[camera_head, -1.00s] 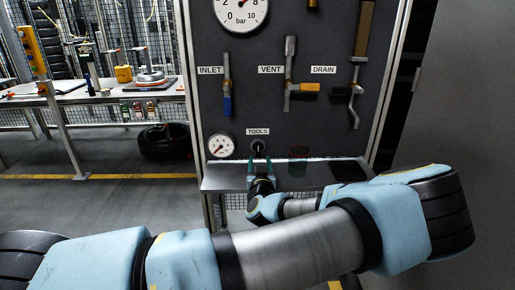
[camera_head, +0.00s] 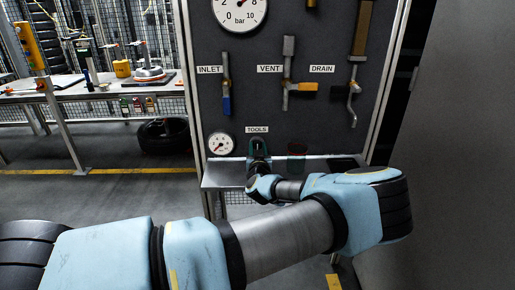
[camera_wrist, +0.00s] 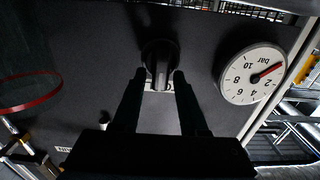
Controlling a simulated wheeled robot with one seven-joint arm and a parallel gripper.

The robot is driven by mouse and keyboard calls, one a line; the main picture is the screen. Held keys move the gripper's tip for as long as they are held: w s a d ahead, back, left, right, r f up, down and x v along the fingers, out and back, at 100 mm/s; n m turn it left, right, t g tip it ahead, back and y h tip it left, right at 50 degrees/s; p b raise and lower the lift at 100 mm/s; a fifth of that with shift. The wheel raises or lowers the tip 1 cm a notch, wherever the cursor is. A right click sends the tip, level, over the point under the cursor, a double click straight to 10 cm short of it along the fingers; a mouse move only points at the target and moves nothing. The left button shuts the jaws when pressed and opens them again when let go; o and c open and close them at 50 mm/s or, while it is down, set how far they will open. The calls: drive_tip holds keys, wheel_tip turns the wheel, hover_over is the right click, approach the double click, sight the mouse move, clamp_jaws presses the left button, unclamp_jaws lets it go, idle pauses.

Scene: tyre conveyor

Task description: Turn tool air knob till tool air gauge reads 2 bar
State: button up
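The tool air knob (camera_wrist: 160,54) is a round black knob with a raised grip bar on the dark panel, under the TOOLS label (camera_head: 257,129). My gripper (camera_wrist: 159,76) is open, with one dark finger on each side of the knob's bar. Gaps show between the fingers and the bar, and I cannot tell whether the tips touch the knob. In the head view my gripper (camera_head: 259,147) largely covers the knob.
A narrow shelf (camera_head: 218,177) juts out below the knob, with a reddish-rimmed round container (camera_head: 297,149) on it. INLET (camera_head: 226,88), VENT (camera_head: 288,78) and DRAIN (camera_head: 354,90) valves sit higher on the panel. A large gauge (camera_head: 239,12) is above.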

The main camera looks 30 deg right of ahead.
clamp_jaws()
drive_tip(key=shift+f+b, duration=0.1)
drive_tip(key=shift+b, duration=0.2)
drive_tip(key=m+b, duration=0.2)
drive_tip(key=b, duration=0.1)
drive_tip(key=shift+s+d+f+m, duration=0.1)
drive_tip(key=shift+d+f+m, duration=0.1)
drive_tip(key=shift+m, duration=0.2)
drive_tip(key=m+b, duration=0.4)
drive_tip(key=b, duration=0.1)
drive_tip(key=shift+s+d+f, duration=0.1)
drive_tip(key=shift+d, duration=0.05)
drive_tip(key=m+b, duration=0.2)
drive_tip(key=m, duration=0.1)
drive_tip(key=m+b, duration=0.2)
drive_tip(key=shift+s+d+f+m, duration=0.1)
drive_tip(key=shift+d+f+m, duration=0.1)
drive_tip(key=shift+m, duration=0.2)
drive_tip(key=shift+m+b, duration=0.9)
drive_tip(key=shift+m, duration=0.6)
